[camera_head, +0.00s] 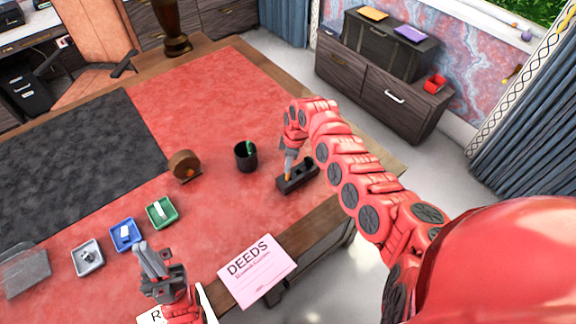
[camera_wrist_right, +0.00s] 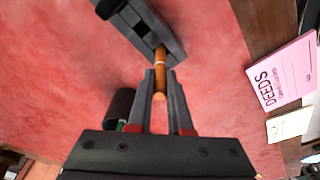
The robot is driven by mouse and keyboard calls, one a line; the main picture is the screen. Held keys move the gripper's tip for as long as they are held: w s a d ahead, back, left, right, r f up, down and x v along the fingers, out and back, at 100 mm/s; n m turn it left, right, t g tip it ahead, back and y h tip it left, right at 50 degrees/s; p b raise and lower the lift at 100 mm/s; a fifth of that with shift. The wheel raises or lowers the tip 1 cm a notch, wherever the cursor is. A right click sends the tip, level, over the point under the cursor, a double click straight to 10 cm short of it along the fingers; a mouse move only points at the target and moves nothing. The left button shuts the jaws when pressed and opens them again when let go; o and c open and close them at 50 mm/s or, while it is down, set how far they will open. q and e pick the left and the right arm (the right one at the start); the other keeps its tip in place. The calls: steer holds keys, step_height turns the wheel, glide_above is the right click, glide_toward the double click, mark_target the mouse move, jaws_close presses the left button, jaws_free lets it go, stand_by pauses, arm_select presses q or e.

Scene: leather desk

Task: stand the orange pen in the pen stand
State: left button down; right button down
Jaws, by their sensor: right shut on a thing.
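The orange pen (camera_wrist_right: 160,75) is held between the fingers of my right gripper (camera_wrist_right: 161,80). In the head view the orange pen (camera_head: 287,178) shows just below my right gripper (camera_head: 289,168). The pen's far end meets one end of a dark slotted block (camera_wrist_right: 146,22), which looks like the pen stand. In the head view this block (camera_head: 301,181) lies on the red leather. I cannot tell how deep the pen sits in it. My left gripper (camera_head: 154,262) is empty and looks open, over the front of the desk.
A black cup (camera_head: 246,158) with a green item stands left of the block. A brown round object (camera_head: 185,166) and small grey, blue and green trays (camera_head: 161,213) lie further left. A pink DEEDS paper (camera_head: 256,270) lies at the front edge. Red leather behind the cup is clear.

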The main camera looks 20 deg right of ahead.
steer(key=shift+s+f, duration=0.1)
steer(key=shift+f, duration=0.05)
steer(key=c, duration=0.8)
jaws_free()
steer(key=shift+c, duration=0.2)
